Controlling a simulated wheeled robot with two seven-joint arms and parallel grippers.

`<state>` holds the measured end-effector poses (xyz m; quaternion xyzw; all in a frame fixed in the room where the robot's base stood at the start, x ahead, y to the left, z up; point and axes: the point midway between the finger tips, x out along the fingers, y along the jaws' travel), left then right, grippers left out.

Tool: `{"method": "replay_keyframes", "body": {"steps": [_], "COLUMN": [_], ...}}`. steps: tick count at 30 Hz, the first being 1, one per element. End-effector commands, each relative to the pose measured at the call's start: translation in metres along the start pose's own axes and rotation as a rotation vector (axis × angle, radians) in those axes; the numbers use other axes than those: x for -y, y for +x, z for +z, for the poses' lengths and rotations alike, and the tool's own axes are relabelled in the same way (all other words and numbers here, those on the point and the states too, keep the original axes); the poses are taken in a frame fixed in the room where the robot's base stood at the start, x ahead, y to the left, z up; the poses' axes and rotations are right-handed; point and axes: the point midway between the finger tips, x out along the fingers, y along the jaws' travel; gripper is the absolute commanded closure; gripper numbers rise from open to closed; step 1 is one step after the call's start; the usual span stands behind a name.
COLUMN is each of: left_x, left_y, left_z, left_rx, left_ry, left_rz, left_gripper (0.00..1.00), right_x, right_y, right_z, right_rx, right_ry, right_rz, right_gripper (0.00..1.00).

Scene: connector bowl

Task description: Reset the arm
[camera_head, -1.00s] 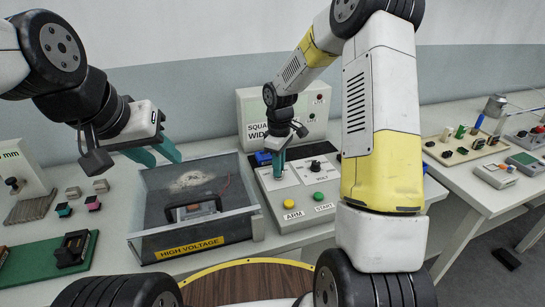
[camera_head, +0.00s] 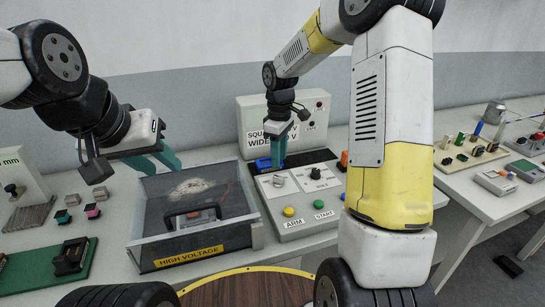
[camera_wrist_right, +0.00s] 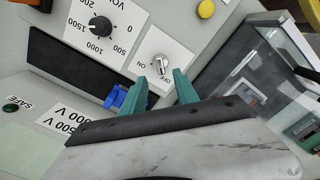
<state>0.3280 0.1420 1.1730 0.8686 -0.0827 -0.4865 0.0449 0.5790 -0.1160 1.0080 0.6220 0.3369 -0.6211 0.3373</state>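My right gripper (camera_head: 279,161) points down above the back of the grey control panel (camera_head: 268,214). In the right wrist view its teal fingers (camera_wrist_right: 158,80) are apart with nothing between them. Past the fingertips is a silver ON/OFF switch (camera_wrist_right: 161,64), apart from them; it also shows in the head view (camera_head: 279,180). My left gripper (camera_head: 162,161) hangs over the back left of the clear-walled HIGH VOLTAGE box (camera_head: 180,252). Its teal fingers are apart and empty.
The panel carries a black dial (camera_head: 315,173), a yellow ARM button (camera_head: 289,211) and a green START button (camera_head: 318,204). A blue piece (camera_head: 263,163) sits beside my right gripper. Small blocks (camera_head: 92,210) lie left of the box. A second table (camera_head: 470,188) stands at right.

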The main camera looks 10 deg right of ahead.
Motion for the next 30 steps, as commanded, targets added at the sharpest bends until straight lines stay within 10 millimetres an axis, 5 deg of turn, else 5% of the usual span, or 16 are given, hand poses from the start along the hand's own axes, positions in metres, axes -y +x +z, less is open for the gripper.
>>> {"method": "replay_keyframes", "body": {"steps": [14, 20, 30], "left_x": [0.000, 0.000, 0.000], "left_y": [0.000, 0.000, 0.000], "left_z": [0.000, 0.000, 0.000], "left_rx": [0.000, 0.000, 0.000], "left_ry": [0.000, 0.000, 0.000], "left_rz": [0.000, 0.000, 0.000], "left_gripper": [0.64, 0.64, 0.64], "right_x": [0.003, 0.029, 0.112], "right_y": [-0.014, -0.069, -0.150], "right_z": [0.003, 0.031, 0.103], "right_rx": [-0.007, -0.069, -0.295], "right_ry": [0.019, 0.168, 0.555], "right_rz": [0.012, 0.080, 0.159], "right_gripper": [0.64, 0.64, 0.64]}}
